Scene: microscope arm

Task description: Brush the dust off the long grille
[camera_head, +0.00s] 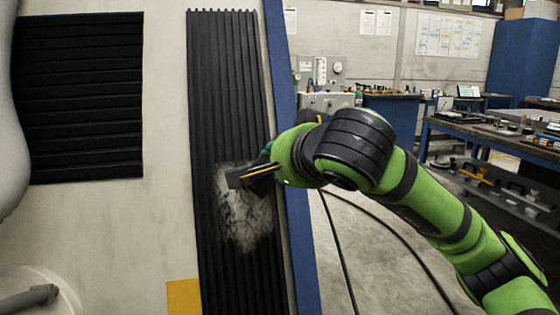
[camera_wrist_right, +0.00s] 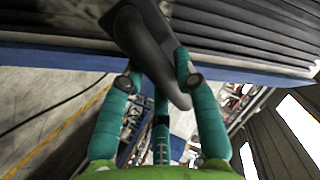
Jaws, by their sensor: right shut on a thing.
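The long grille (camera_head: 225,90) is a tall black panel of upright ribs on a pale surface in the head view. A patch of pale grey dust (camera_head: 243,215) lies on its lower middle. My right gripper (camera_head: 265,174), on the green arm from the right, is over the grille's right side at the top of the dust. It is shut on a dark brush (camera_head: 236,180); whether the brush touches the ribs I cannot tell. In the right wrist view, teal fingers (camera_wrist_right: 158,75) hold the brush's dark grey handle (camera_wrist_right: 140,32). My left gripper is not in view.
A shorter black grille (camera_head: 80,95) with level ribs is at the left. A yellow square (camera_head: 183,297) lies left of the long grille's lower part. A blue edge (camera_head: 279,70) runs along the panel's right side. Workbenches (camera_head: 480,125) stand behind at the right.

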